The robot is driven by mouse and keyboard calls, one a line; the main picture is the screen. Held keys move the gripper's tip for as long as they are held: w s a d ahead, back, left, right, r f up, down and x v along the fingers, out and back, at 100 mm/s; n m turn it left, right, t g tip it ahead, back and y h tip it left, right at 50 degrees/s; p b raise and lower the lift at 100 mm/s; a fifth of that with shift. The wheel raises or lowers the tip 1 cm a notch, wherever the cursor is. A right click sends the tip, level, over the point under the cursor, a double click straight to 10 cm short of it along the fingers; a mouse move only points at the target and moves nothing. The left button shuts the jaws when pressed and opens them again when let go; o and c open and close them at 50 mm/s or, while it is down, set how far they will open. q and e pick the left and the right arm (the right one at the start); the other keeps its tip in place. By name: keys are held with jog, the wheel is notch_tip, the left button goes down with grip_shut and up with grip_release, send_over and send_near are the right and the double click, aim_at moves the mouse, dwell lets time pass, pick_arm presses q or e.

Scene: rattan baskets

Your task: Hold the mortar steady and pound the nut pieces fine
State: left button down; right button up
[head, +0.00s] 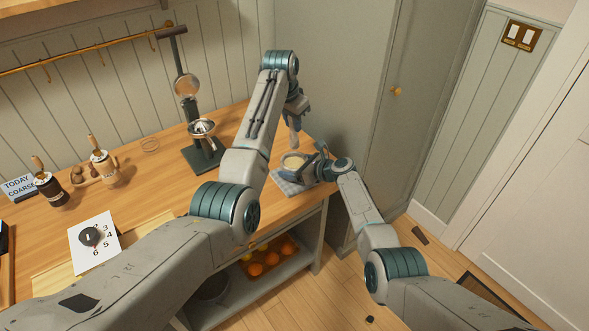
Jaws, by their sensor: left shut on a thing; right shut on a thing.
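The grey mortar (291,171) stands on a folded checked cloth (283,186) near the right end of the wooden counter. Pale nut pieces (294,162) show inside it, too small to judge how fine they are. My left gripper (295,116) is above the mortar and shut on a grey pestle (294,138). The pestle points down over the bowl, and I cannot tell whether its tip touches the nut pieces. My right gripper (318,164) is shut on the right side of the mortar and hides part of its wall.
A citrus press (203,155) stands left of my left forearm. A tray of oranges (268,262) is on the shelf below. A cabinet stands right behind the mortar.

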jog(key=o, duration=1.4)
jog(key=shift+o, duration=0.2)
jog(key=shift+d, duration=0.15)
